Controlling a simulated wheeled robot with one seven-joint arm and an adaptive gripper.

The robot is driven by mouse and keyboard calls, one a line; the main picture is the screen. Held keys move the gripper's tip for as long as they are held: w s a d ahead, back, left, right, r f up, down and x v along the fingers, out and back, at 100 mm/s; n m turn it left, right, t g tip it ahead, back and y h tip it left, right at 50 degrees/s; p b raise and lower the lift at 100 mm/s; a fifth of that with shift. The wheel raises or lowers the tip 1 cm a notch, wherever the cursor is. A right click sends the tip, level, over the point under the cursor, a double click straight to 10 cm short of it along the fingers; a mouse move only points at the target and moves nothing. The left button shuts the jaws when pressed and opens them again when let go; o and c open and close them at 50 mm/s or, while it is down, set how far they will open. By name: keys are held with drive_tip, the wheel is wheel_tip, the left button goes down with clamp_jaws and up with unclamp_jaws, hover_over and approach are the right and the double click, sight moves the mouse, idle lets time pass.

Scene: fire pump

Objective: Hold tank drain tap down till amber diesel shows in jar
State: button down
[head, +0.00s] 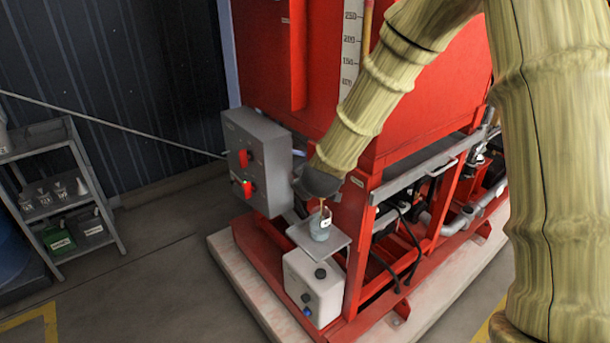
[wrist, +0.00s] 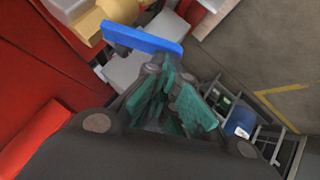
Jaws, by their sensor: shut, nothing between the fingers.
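In the head view the jar (head: 320,230) stands upright on a small grey plate (head: 302,236) at the front of the red skid. It looks grey with a pale label; its contents are too small to make out. A thin amber-brown streak shows just above its mouth. The tap's blue lever (wrist: 143,38) and yellow brass body (wrist: 98,18) show at the top of the wrist view. My gripper (wrist: 168,100) has its green fingers shut and empty close by the lever; I cannot tell whether they touch it. In the head view my dark gripper (head: 318,182) hides the tap.
A grey control box (head: 256,160) with red switches is close left of my gripper. The red tank (head: 420,110) with a level scale (head: 350,45) rises behind. A white box (head: 313,285) sits below the plate. A shelf rack (head: 62,190) stands far left; floor between is clear.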

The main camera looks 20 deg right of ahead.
idle(0.4)
drive_tip(key=shift+r+p, duration=0.7)
drive_tip(key=shift+r, duration=0.2)
drive_tip(key=shift+r, duration=0.2)
drive_tip(key=s+r, duration=0.7)
drive_tip(key=r, duration=0.3)
drive_tip(key=shift+s+d, duration=0.15)
drive_tip(key=shift+s, duration=0.05)
idle(0.3)
idle(0.7)
